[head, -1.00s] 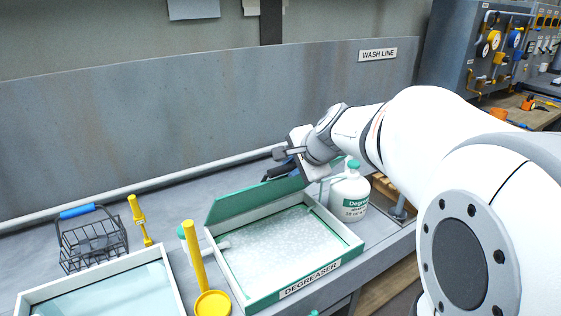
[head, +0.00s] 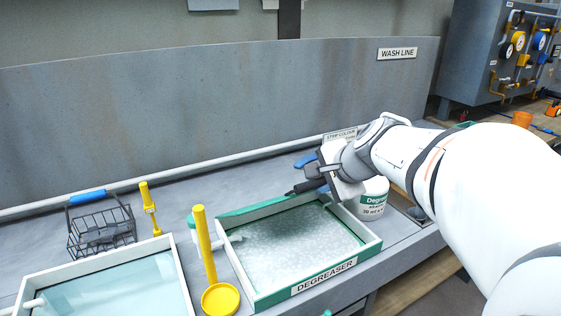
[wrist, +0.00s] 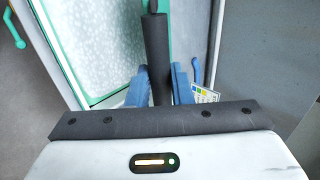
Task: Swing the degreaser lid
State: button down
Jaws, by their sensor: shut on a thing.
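The lid's dark round handle (head: 297,188) sticks out from the lid's right end. My gripper (head: 313,176) is at the tank's back right corner, shut on this handle. In the wrist view the handle (wrist: 157,45) runs between my blue fingers, with the tank's liquid (wrist: 100,35) to the left.
A yellow upright with a round cup (head: 220,299) stands at the tank's left. Left of it are another liquid tray (head: 181,277) and a wire basket (head: 98,240). The grey back wall (head: 200,110) rises behind.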

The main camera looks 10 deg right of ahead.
jog(key=shift+s+d+f, duration=0.15)
jog(key=shift+s+f, duration=0.25)
jog(key=shift+f, duration=0.05)
jog(key=s+d+f+b, duration=0.1)
jog(key=s+f+b, duration=0.3)
jog(key=f+b, duration=0.3)
jog(key=shift+d+b, duration=0.15)
jog(key=shift+b, duration=0.15)
jog(key=shift+r, duration=0.1)
